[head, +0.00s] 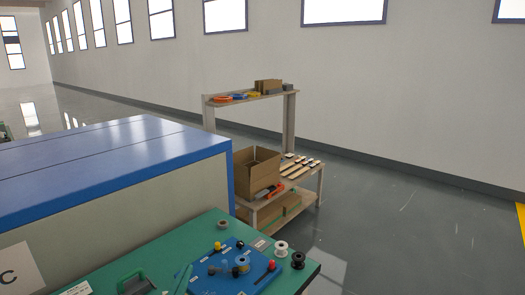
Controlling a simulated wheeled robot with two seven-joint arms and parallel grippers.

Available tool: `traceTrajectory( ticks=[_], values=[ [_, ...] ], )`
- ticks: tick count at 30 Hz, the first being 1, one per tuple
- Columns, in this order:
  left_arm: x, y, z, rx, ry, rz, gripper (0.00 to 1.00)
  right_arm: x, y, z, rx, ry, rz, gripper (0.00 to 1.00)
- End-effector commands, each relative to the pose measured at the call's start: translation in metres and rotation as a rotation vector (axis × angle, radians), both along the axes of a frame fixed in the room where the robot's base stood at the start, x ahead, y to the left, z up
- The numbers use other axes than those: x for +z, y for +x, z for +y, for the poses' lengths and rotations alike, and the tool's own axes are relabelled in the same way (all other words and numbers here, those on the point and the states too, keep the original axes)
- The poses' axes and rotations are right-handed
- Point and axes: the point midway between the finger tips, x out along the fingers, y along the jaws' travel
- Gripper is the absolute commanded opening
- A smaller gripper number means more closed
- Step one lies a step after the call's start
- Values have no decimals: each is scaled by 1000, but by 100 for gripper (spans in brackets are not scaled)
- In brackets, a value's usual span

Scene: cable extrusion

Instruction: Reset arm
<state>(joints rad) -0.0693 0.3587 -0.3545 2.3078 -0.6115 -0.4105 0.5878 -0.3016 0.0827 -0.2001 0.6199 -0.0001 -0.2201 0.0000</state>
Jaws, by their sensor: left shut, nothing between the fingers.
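My right gripper is not in view.
A big blue-topped machine (110,165) stands at the left behind the bench. A dark green handled item (137,284) lies on the bench. White (281,248) and black (297,260) spools stand at its right corner. A shelf with an open cardboard box (256,172) stands beyond; floor at right is clear.

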Motion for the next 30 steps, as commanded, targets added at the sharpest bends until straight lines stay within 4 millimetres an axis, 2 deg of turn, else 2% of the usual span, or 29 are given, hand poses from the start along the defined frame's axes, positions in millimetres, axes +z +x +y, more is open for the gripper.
traceTrajectory(
  ticks=[1, 3, 6, 9, 12, 15, 22, 24, 30],
  values=[
    [-32, -4, 18, 85, -26, 144, 0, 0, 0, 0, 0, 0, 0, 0],
    [-77, -17, 39, 185, -36, 351, 0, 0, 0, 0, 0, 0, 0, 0],
    [-136, -48, 58, 272, -27, 638, 0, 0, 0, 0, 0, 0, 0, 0],
    [-179, -84, 66, 303, -5, 870, 0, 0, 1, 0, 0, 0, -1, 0],
    [-209, -119, 68, 304, 19, 1057, 0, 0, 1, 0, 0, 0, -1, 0],
    [-231, -153, 67, 286, 40, 1217, 0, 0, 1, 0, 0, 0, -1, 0],
    [-261, -230, 60, 202, 88, 1542, 0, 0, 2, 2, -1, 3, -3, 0],
    [-289, -219, 60, 206, 94, 1538, 0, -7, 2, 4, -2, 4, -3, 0],
    [-359, -209, 58, 206, 98, 1558, 0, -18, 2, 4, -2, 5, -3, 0]
  ],
)
